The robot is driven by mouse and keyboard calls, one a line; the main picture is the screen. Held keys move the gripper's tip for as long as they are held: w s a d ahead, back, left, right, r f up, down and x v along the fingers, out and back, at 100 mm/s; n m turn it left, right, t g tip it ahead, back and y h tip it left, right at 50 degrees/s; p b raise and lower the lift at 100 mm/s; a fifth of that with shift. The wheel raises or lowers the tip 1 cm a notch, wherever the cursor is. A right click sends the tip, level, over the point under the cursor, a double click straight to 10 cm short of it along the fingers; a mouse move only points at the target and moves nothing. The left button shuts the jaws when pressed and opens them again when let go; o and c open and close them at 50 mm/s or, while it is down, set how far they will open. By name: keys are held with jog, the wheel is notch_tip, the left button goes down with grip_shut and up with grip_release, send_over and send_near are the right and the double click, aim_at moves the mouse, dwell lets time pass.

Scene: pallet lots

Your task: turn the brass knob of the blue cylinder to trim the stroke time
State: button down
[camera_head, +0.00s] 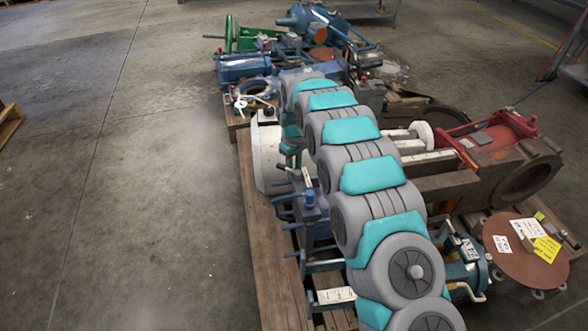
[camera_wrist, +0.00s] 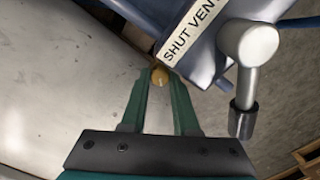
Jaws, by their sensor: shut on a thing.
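In the wrist view the brass knob (camera_wrist: 160,75) is a small rounded piece at the edge of a blue body, the blue cylinder (camera_wrist: 205,62). A pale label (camera_wrist: 190,38) reading "SHUT VEN", cut off at the frame edge, lies on the blue body beside the knob. My gripper (camera_wrist: 160,82) has its two teal fingers shut on the knob, one on each side. In the head view my own arm covers the middle, and I cannot make out the gripper or knob there.
A grey pipe elbow (camera_wrist: 252,45) stands close right of the fingers. A pale rounded body (camera_wrist: 60,75) lies to the left. In the head view, pallets (camera_head: 262,235) carry blue valves, a green handwheel (camera_head: 231,35) and a red actuator (camera_head: 490,130). The concrete floor (camera_head: 150,160) at left is clear.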

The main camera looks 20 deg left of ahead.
jog(key=shift+n, duration=0.8)
jog(key=c, duration=0.7)
grip_release()
jog(key=shift+o, duration=0.2)
jog(key=shift+r, duration=3.9)
